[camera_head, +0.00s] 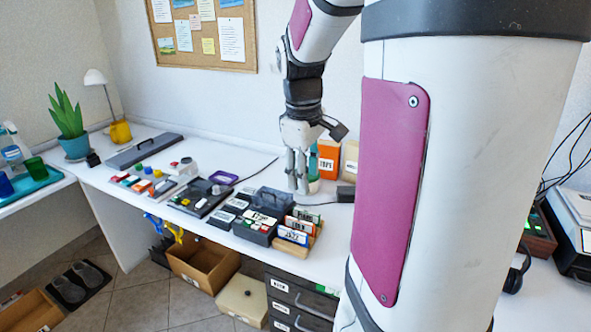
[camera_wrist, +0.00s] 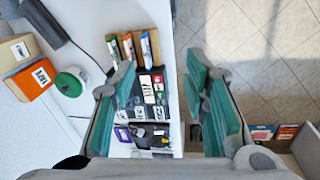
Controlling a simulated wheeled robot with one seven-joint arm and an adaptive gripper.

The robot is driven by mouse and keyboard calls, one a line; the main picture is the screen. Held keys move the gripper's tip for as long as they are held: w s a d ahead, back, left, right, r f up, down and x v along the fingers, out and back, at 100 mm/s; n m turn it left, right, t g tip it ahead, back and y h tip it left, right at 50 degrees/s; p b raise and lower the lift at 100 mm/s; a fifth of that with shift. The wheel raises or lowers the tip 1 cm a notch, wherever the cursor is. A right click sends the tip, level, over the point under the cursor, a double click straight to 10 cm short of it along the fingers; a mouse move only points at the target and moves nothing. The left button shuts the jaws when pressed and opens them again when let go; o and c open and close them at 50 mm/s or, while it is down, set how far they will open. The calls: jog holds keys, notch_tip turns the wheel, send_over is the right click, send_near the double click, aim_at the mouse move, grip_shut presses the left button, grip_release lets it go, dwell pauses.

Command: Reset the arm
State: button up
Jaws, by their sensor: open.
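My gripper (camera_head: 299,180) hangs fingers down above the white desk, near its back edge, in the head view. In the wrist view my gripper (camera_wrist: 160,100) is open, its two teal-padded fingers wide apart with nothing between them in its grasp. Below the fingers are the desk edge and upright labelled cases (camera_wrist: 132,48) in a wooden rack. My arm rises from the gripper and crosses the right of the head view, hiding part of the desk.
The white desk (camera_head: 215,160) holds a dark organiser box (camera_head: 272,200), labelled cases in a wooden rack (camera_head: 298,228) and an orange box (camera_head: 328,160). A potted plant (camera_head: 70,122) stands far left. A cardboard box (camera_head: 203,262) and drawers (camera_head: 300,300) are below.

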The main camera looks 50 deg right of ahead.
jog(key=shift+a, duration=0.1)
dwell(0.5)
jog(key=s+a+r+t+p, duration=0.1)
jog(key=s+a+r, duration=0.15)
jog(key=a, duration=0.45)
jog(key=s+a+r+t+p, duration=0.1)
jog(key=s+a+r, duration=0.1)
jog(key=a+r, duration=0.35)
jog(key=s+a+m+t+y+p, duration=0.1)
jog(key=s+a+p, duration=0.1)
jog(key=s+a, duration=0.6)
jog(key=a, duration=0.4)
jog(key=shift+s+a+f+m+t+y, duration=0.15)
jog(key=shift+s+f+m+t+y, duration=0.15)
jog(key=shift+s+f+m, duration=0.1)
